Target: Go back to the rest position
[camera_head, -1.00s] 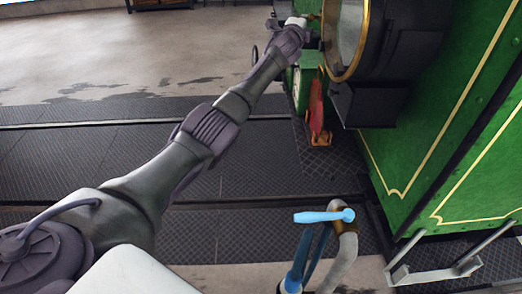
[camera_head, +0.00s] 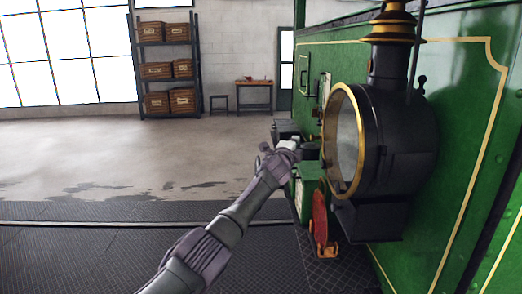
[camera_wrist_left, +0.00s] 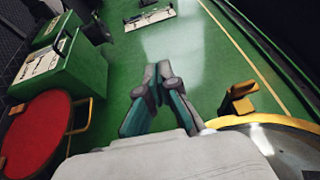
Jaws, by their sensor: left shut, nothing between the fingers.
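My left arm reaches up from the bottom of the head view toward the front of the green steam tram (camera_head: 460,70). My left gripper shows small at the arm's far end in the head view, close to the tram's front. In the left wrist view my left gripper (camera_wrist_left: 154,80) is shut, with its fingers together and nothing between them. The tram's green surface (camera_wrist_left: 190,50) lies beyond the fingertips. My right gripper is not in either view.
The brass-rimmed round front (camera_head: 345,140) stands just right of my arm. A red disc (camera_head: 320,217) sits below it; it also shows in the left wrist view (camera_wrist_left: 38,133). A shelf with crates (camera_head: 168,70) and a small table (camera_head: 254,95) stand far back. The floor (camera_head: 100,155) at left is clear.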

